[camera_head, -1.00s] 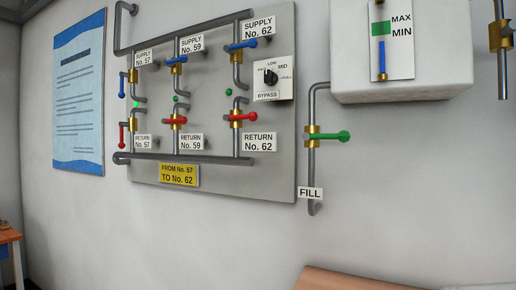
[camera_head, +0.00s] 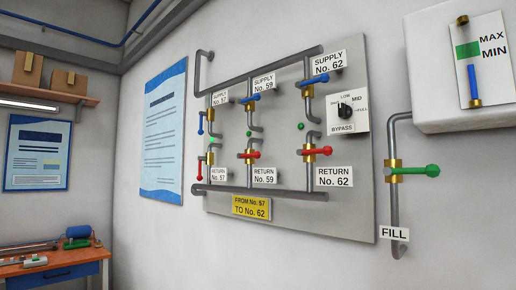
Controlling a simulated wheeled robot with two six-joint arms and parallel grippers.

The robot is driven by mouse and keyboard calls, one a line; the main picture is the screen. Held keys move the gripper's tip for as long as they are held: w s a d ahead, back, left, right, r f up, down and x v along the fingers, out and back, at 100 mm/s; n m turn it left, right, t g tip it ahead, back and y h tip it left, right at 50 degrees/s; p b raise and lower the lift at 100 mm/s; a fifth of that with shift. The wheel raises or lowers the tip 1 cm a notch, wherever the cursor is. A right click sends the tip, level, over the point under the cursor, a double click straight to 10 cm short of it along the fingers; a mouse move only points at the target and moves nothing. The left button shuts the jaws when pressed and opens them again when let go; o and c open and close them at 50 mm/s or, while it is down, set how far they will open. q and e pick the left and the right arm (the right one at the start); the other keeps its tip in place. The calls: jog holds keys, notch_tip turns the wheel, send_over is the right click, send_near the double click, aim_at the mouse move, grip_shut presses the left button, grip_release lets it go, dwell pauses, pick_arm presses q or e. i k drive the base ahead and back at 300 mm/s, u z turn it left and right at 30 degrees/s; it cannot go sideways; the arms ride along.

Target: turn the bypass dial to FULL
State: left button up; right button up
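The bypass dial (camera_head: 346,110) is a small black knob on a white plate (camera_head: 349,124) marked LOW, MID, FULL and BYPASS. The LOW mark is above the knob, MID at upper right and FULL at right. The knob is too small to tell for sure which mark it points to. Neither of my grippers is in view, and nothing touches the dial.
Blue-handled valves (camera_head: 313,80) and red-handled valves (camera_head: 317,151) stick out left of the dial. A green-handled fill valve (camera_head: 411,170) and a white tank (camera_head: 440,75) are on the right. An orange-topped workbench (camera_head: 45,268) stands at lower left, below a shelf with boxes (camera_head: 28,68).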

aim_at(344, 111)
jog(key=u, duration=0.05)
jog(key=k, duration=1.05)
jog(key=z, duration=0.65)
jog(key=i, duration=1.35)
jog(key=u, duration=0.85)
